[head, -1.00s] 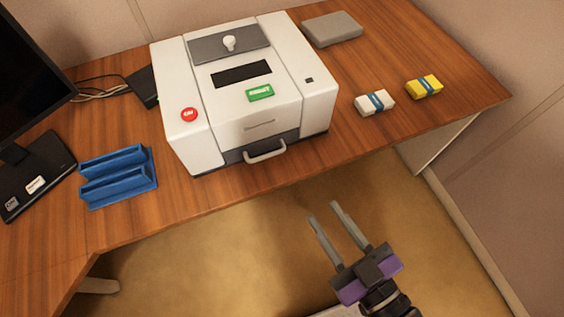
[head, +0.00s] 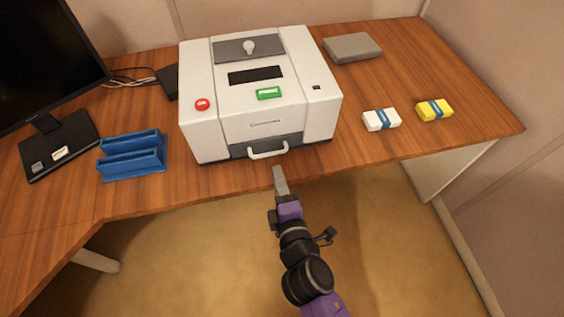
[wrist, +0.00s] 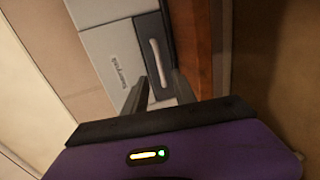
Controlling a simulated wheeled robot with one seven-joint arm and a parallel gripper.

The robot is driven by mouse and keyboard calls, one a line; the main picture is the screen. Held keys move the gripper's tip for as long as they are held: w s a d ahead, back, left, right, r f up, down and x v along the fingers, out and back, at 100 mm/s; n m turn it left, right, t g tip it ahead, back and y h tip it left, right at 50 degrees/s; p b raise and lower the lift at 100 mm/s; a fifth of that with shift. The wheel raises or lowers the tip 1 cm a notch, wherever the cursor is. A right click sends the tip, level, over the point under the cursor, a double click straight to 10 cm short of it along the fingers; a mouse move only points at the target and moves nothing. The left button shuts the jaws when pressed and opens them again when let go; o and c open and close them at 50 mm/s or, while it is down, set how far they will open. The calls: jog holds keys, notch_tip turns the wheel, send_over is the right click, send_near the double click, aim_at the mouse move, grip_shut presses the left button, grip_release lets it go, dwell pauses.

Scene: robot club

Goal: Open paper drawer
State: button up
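A white printer-like machine (head: 262,107) stands on the desk. Its dark lower front is the paper drawer (head: 240,149), with a pale bar handle (head: 268,151). The drawer looks shut. My gripper (head: 279,172) is just in front of and slightly below the handle, apart from it in the head view. One finger hides the other there. In the wrist view my gripper (wrist: 160,80) has its two fingers spread, with nothing held between them. The handle (wrist: 159,62) lies just beyond the fingertips, roughly in line with the gap.
A blue rack (head: 132,158) and a monitor (head: 45,60) stand on the left of the wooden desk (head: 150,199). White (head: 381,120) and yellow (head: 434,110) packs and a grey box (head: 352,47) are on the right. Free floor lies before the desk.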

aim_at(271, 155)
jog(key=shift+x, duration=3.8)
grip_shut()
